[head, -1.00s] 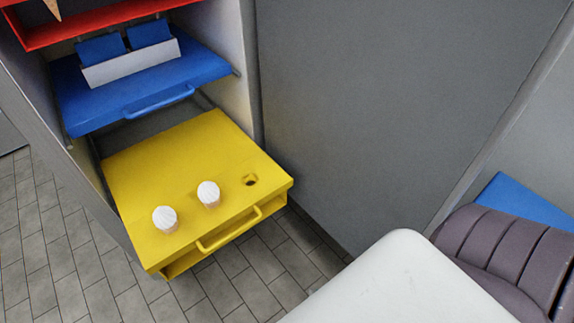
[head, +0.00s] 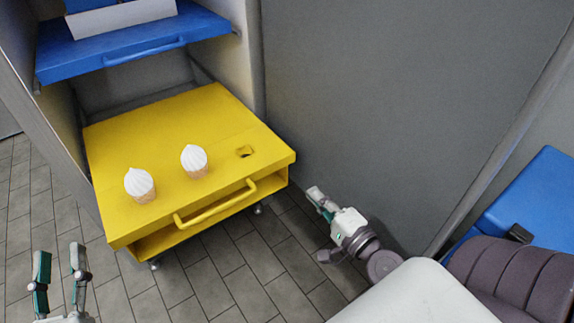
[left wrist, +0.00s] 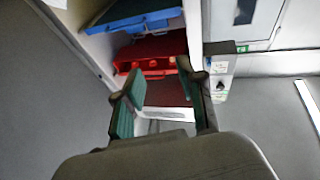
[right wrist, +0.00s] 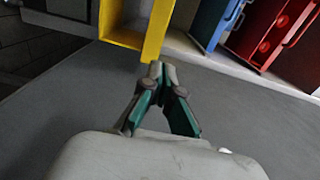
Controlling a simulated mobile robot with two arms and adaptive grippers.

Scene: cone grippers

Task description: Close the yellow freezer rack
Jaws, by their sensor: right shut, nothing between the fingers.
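The yellow freezer rack (head: 215,115) is pulled out of the freezer in the head view, with a yellow bar handle (head: 216,203) on its front. Two cones with white tops (head: 140,184) (head: 194,160) stand in it, next to an empty hole. My left gripper (head: 58,258) is open and empty, at the lower left, apart from the rack. My right gripper (head: 316,194) is shut and empty, just right of the rack's front right corner. In the right wrist view its fingertips (right wrist: 157,68) are together below the yellow rack's edge (right wrist: 157,30).
A blue rack (head: 130,46) with a white box (head: 120,17) is above the yellow one. A grey panel (head: 370,90) stands at the right. A blue surface (head: 535,195) is at the far right. Tiled floor (head: 200,280) is clear in front of the rack.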

